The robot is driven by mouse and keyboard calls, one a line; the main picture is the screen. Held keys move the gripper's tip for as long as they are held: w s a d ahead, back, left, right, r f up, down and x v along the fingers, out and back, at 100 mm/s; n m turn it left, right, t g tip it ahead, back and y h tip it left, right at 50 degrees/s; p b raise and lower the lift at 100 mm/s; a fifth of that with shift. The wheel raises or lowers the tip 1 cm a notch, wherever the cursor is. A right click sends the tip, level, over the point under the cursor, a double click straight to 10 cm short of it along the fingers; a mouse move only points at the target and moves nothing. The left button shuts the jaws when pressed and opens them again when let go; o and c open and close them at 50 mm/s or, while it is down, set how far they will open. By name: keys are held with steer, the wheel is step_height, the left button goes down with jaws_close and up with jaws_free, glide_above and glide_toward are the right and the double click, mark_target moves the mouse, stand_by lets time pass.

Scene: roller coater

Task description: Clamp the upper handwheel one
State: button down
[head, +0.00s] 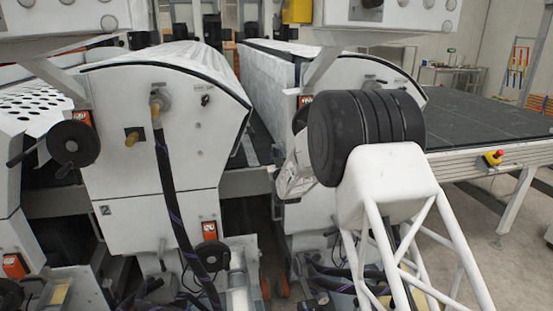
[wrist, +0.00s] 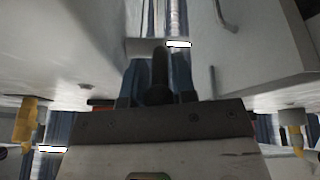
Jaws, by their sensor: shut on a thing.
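The upper handwheel (head: 299,118) on the right white machine is black and mostly hidden behind my arm's black joint, beside a small orange counter. In the wrist view, a dark rounded handle (wrist: 158,78) stands upright between the fingers of my gripper (wrist: 157,94), and I take it for this handwheel's handle. My gripper is shut on it. In the head view, only part of my gripper (head: 293,172) shows left of my arm, and the fingertips are not clear. Another black upper handwheel (head: 73,143) with a side handle is on the left machine, away from my gripper.
A lower handwheel (head: 214,256) sits low on the left machine, near hanging dark hoses (head: 178,210). A dark conveyor (head: 480,118) with a red emergency button (head: 494,157) runs right. A narrow gap separates the machines.

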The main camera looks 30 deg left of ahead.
steer(key=shift+s+d+r+g+h, duration=0.15)
steer(key=shift+r+g+h, duration=0.6)
steer(key=shift+g+h, duration=0.2)
steer(key=c, duration=1.1)
jaws_free()
steer(key=shift+s+d, duration=0.1)
steer(key=v, duration=0.7)
steer(key=shift+d, duration=0.2)
steer(key=shift+s, duration=0.15)
steer(key=shift+d, duration=0.15)
